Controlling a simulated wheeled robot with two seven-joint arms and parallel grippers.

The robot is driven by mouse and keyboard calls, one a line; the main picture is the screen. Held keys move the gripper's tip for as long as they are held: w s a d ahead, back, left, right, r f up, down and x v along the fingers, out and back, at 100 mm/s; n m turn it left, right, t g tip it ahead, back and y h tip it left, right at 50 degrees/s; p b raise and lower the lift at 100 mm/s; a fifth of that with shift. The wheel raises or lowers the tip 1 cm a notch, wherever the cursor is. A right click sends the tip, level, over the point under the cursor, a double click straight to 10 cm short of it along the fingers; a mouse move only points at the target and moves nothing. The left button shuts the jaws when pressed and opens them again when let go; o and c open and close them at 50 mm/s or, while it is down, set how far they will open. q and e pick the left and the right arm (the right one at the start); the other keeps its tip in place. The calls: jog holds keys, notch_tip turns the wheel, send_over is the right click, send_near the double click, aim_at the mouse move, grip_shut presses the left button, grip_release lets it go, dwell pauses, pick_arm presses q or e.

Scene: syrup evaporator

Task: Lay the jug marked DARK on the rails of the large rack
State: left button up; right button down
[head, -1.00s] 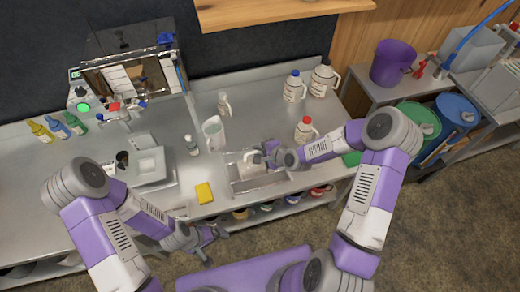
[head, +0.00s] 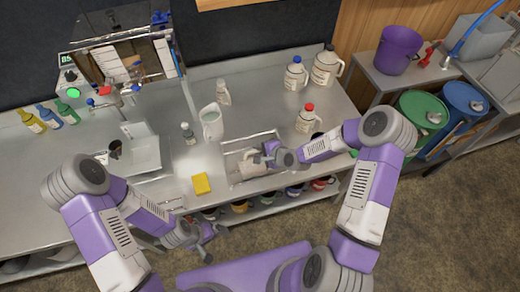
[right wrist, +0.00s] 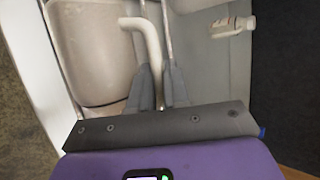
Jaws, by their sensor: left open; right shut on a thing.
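A pale jug (head: 251,167) lies on its side, over or on the wire rack (head: 226,168) at the front of the counter. Its body (right wrist: 92,55) and curved handle (right wrist: 150,42) fill the left of the right wrist view, next to thin metal rails (right wrist: 168,28). My right gripper (head: 268,153) is shut on this jug's handle, its fingertips (right wrist: 160,75) close together. No label is readable on the held jug, so I cannot confirm DARK. Whether it bears fully on the rails is unclear. My left gripper (head: 207,240) is open and empty in front of the counter.
Jugs with a red cap (head: 309,118), a blue cap (head: 294,75) and a dark cap (head: 325,67) stand right of and behind the rack. A white pitcher (head: 211,122), a small bottle (head: 188,133) and a yellow sponge (head: 201,184) stand or lie left of it.

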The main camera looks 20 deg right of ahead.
jog(key=shift+f, duration=0.4)
jog(key=c, duration=1)
grip_release()
jog(key=shift+c, duration=1.3)
jog(key=shift+p+v, duration=0.45)
jog(key=shift+v, duration=0.65)
jog(key=shift+p+v, duration=1.65)
jog(key=shift+v, duration=1.25)
